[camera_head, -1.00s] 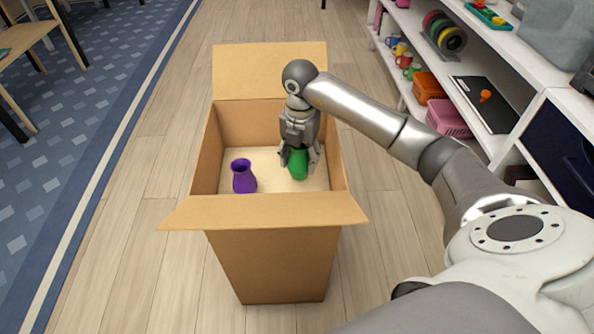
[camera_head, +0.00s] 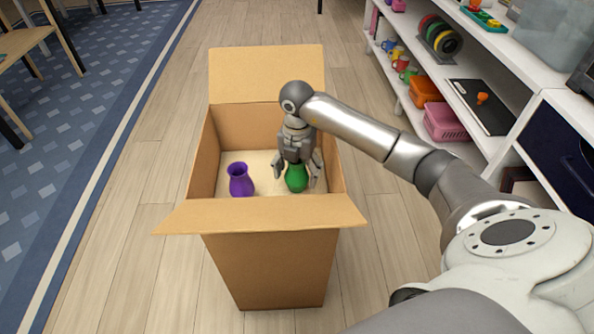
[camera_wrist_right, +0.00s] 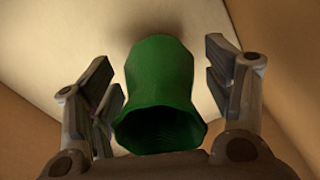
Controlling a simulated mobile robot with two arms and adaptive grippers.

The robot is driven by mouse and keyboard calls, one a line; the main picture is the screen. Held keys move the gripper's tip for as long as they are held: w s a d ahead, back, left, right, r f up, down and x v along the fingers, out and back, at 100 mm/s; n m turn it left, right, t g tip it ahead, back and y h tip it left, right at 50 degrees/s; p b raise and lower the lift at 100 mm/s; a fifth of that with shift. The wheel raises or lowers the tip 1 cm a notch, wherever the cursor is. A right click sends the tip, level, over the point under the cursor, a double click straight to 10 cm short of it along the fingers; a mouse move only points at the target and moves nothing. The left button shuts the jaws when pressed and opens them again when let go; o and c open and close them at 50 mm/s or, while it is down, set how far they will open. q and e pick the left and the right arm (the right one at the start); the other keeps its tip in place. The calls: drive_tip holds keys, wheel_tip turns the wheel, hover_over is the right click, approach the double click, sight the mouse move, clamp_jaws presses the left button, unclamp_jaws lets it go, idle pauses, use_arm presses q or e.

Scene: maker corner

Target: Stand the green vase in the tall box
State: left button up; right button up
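The green vase (camera_head: 297,177) is inside the tall cardboard box (camera_head: 268,262), to the right of the purple vase. In the right wrist view the green vase (camera_wrist_right: 160,92) shows its dark open mouth toward the camera. My right gripper (camera_head: 298,170) reaches down into the box over the green vase. Its fingers (camera_wrist_right: 160,100) are spread on both sides of the vase, with gaps between pads and vase. The vase looks upright on the pale box floor (camera_head: 262,160); its base is partly hidden. My left gripper is not in view.
A purple vase (camera_head: 240,180) stands inside the box at the left. The box flaps are folded outward, front (camera_head: 262,213) and back (camera_head: 266,74). White shelves (camera_head: 525,60) with toys and bins stand at the right. Wooden floor surrounds the box.

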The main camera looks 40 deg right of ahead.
drive_tip(key=shift+r, duration=0.1)
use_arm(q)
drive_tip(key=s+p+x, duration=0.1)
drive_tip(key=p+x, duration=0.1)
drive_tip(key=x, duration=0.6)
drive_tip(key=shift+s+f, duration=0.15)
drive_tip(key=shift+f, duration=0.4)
use_arm(e)
wheel_tip(320, 180, up, 12)
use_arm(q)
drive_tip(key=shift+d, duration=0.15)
